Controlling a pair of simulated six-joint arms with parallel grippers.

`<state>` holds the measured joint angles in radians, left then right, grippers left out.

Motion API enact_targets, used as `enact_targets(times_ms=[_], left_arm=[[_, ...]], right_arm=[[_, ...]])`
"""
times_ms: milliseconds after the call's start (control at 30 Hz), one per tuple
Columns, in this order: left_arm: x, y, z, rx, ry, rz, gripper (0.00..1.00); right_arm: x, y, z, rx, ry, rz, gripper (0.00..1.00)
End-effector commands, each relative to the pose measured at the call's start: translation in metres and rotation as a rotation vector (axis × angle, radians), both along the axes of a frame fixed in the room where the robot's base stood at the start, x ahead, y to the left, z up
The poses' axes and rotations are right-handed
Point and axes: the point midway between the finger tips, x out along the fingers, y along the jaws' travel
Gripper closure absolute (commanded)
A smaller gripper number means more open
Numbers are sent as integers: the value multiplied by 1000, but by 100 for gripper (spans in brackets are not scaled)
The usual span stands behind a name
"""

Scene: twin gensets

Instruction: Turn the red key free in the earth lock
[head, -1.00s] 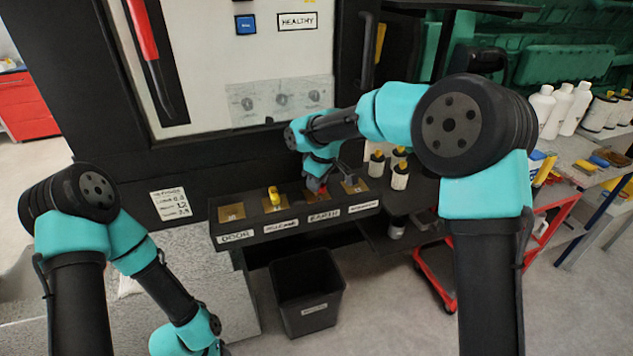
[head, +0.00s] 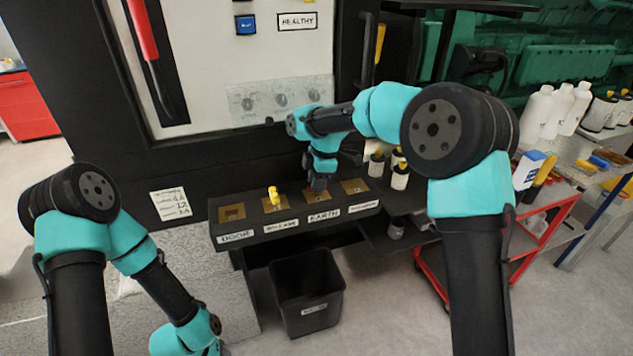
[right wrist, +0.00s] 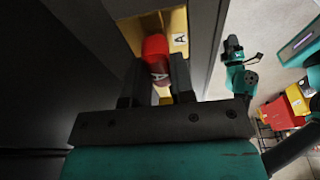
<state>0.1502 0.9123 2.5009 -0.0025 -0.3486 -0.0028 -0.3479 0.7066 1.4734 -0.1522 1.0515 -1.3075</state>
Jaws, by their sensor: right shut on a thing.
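The red key (right wrist: 156,56) stands at the brass plate of the earth lock (right wrist: 179,24), between the fingers of my right gripper (right wrist: 157,80). The gripper is shut on the key's head, and a letter marks it. In the head view my right gripper (head: 319,183) points down over the earth lock's brass plate (head: 312,201), above the EARTH label (head: 323,216), and mostly hides the key. Whether the key has turned in the lock I cannot tell. My left arm reaches down past the bottom edge, and its gripper is out of sight.
The shelf (head: 222,242) also bears the empty-looking DOOR lock (head: 232,213), a yellow key (head: 274,195) in its left-centre lock and another brass plate (head: 355,186) at right. Small yellow-topped bottles (head: 400,176) stand close right. A black bin (head: 308,300) stands below.

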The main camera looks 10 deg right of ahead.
Motion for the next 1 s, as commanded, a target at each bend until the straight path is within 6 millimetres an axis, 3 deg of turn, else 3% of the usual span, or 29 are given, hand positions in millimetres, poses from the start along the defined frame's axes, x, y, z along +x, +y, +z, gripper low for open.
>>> enact_targets(times_ms=[433,467,700,767,1000], left_arm=[[0,0,0,0,0,0,57],[0,0,0,0,0,0,57],[0,0,0,0,0,0,57],[0,0,0,0,0,0,57],[0,0,0,0,0,0,57]], right_arm=[[0,0,0,0,1,76,100],[0,0,0,0,1,76,76],[0,0,0,0,0,75,53],[0,0,0,0,0,75,48],[0,0,0,0,-1,74,47]])
